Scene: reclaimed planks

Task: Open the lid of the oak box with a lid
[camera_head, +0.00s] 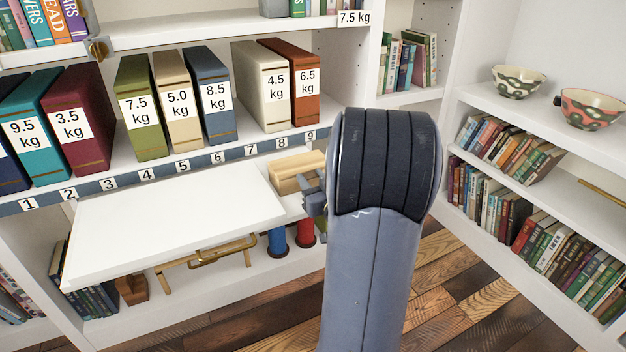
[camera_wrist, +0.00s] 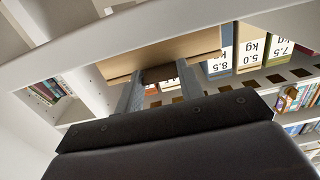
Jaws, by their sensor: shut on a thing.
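The oak box (camera_head: 292,176), pale wood, sits at the right end of the white shelf below the numbered strip; my arm hides part of its right side. Its top looks a little raised, but I cannot tell how far the lid is open. My gripper (camera_head: 315,190) is at the box's front right, mostly hidden behind my wrist. In the wrist view the pale wood of the box (camera_wrist: 115,66) spans above the fingers. There my gripper (camera_wrist: 158,80) has its two grey fingers on either side of a dark brown piece (camera_wrist: 158,73) at the lid's edge.
A white board (camera_head: 170,220) juts out left of the box, with a brass-coloured rack (camera_head: 205,256) below it. Blue (camera_head: 277,243) and red (camera_head: 305,233) cylinders stand under the box. Weight-labelled binders (camera_head: 205,95) line the shelf above. A bookcase with bowls (camera_head: 519,82) stands right.

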